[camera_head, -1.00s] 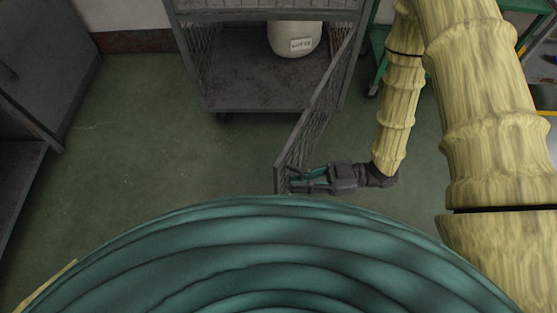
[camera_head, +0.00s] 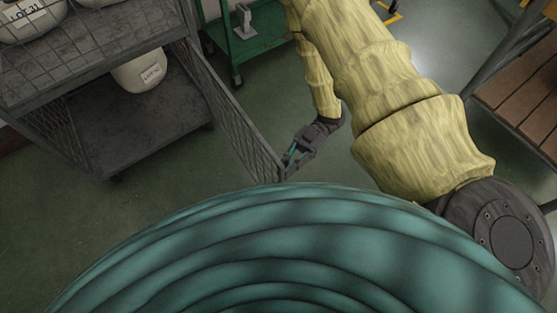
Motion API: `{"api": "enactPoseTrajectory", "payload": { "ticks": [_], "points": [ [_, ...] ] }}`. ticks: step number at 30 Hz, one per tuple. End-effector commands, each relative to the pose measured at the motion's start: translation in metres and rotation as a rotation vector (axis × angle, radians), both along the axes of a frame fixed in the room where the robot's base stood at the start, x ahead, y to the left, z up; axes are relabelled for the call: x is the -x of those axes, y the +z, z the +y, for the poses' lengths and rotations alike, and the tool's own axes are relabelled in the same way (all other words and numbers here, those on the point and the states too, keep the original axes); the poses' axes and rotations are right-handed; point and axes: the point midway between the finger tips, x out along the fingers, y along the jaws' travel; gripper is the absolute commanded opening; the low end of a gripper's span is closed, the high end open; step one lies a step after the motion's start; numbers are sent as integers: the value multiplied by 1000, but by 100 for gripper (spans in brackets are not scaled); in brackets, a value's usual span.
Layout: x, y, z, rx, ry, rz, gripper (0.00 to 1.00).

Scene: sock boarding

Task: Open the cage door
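The cage (camera_head: 115,43) is a grey metal cart with mesh sides, at the upper left. Its mesh door (camera_head: 232,118) stands swung outward from the cage's right front post, and the front of the lower bay is open. My gripper (camera_head: 289,160) is at the door's free edge, on the right side of the panel. Its teal-padded fingers point down and left toward the edge frame. They are small in view, and I cannot tell whether they grip the frame or only touch it.
A white labelled sack (camera_head: 140,72) sits inside the cage's lower bay, with others on the top shelf. A green cart (camera_head: 254,38) stands behind the door. A wooden-slatted rack (camera_head: 520,95) is at the right. Floor is clear left of the door.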

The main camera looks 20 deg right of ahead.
Motion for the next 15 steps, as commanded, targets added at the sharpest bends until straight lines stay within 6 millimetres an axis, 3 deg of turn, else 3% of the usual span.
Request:
{"api": "enactPoseTrajectory", "payload": {
  "ticks": [11, 12, 15],
  "points": [
    [0, -1, -1, 0, 0, 1, 0],
    [0, -1, -1, 0, 1, 1, 15],
    [0, -1, -1, 0, 0, 1, 31]
  ]
}}
